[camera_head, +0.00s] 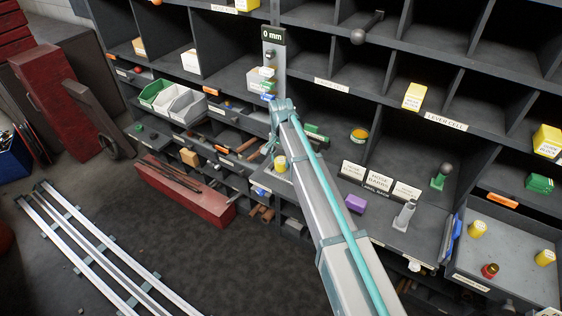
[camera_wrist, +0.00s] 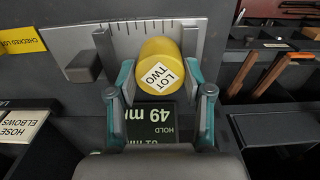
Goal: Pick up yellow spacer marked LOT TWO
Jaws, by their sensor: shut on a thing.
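The yellow spacer (camera_wrist: 160,62) is a short cylinder with a white label reading LOT TWO, facing the wrist camera. My gripper (camera_wrist: 160,78) is shut on it, with one teal-and-grey finger on each side. The spacer sits in front of a grey gauge plate (camera_wrist: 126,34) with tick marks; I cannot tell whether it rests on the gauge. In the head view the spacer (camera_head: 280,163) shows small beside my arm's far end, where my fingers are mostly hidden.
A grey tray (camera_head: 505,287) at the right holds two yellow cylinders (camera_head: 478,229) and a red piece (camera_head: 490,270). Pigeonhole shelves and dividers close in around my arm. A dark block (camera_wrist: 82,68) stands left of the spacer. A tall post reading 0 mm (camera_head: 272,35) stands behind.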

